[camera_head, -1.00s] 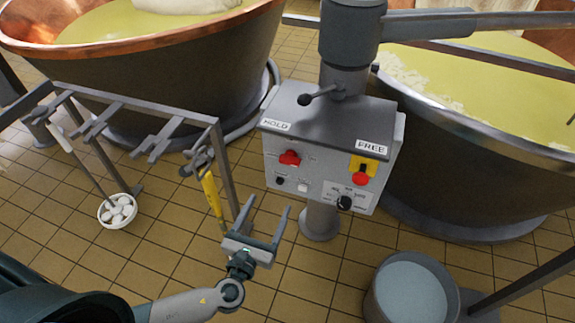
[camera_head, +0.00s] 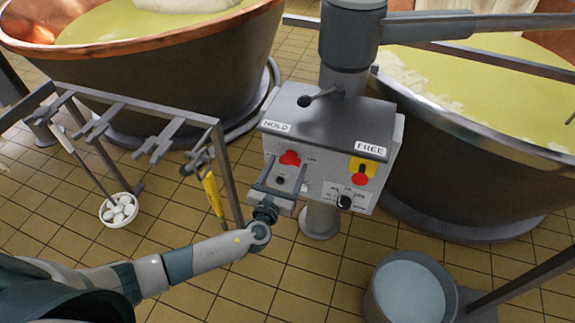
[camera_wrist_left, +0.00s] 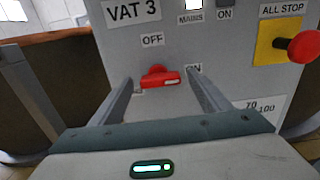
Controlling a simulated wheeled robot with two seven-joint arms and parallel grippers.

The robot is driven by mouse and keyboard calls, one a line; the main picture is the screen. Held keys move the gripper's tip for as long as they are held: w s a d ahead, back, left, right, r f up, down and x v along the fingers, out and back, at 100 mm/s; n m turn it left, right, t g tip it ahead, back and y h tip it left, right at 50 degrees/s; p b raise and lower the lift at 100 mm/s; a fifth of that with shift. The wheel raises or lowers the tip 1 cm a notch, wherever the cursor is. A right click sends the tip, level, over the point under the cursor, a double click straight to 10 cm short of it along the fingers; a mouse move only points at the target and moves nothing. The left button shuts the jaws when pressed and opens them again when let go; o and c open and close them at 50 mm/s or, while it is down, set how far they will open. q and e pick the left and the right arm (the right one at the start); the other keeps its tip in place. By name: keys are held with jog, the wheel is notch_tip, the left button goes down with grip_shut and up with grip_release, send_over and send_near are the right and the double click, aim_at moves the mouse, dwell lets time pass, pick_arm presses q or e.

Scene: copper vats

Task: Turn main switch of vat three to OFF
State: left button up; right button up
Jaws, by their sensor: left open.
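The main switch of vat three is a red rotary handle (camera_head: 290,158) on the grey control box (camera_head: 330,170). In the left wrist view the red switch (camera_wrist_left: 160,77) lies about level under the "VAT 3" label (camera_wrist_left: 132,10). Its white mark is at the right end, towards the ON label (camera_wrist_left: 194,69); the OFF label (camera_wrist_left: 152,40) is above it. My left gripper (camera_head: 287,175) is open in front of the box, its fingers to either side of the switch in the left wrist view. A gap shows on both sides of the switch. My right gripper is not in view.
A red all-stop button (camera_head: 360,179) on a yellow plate and a black knob (camera_head: 344,202) are at the box's right. A rack (camera_head: 150,110) with a yellow-handled tool (camera_head: 212,195) stands left. A bucket (camera_head: 410,290) is at front right.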

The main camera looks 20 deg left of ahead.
pick_arm(q)
jog(key=shift+w, duration=0.5)
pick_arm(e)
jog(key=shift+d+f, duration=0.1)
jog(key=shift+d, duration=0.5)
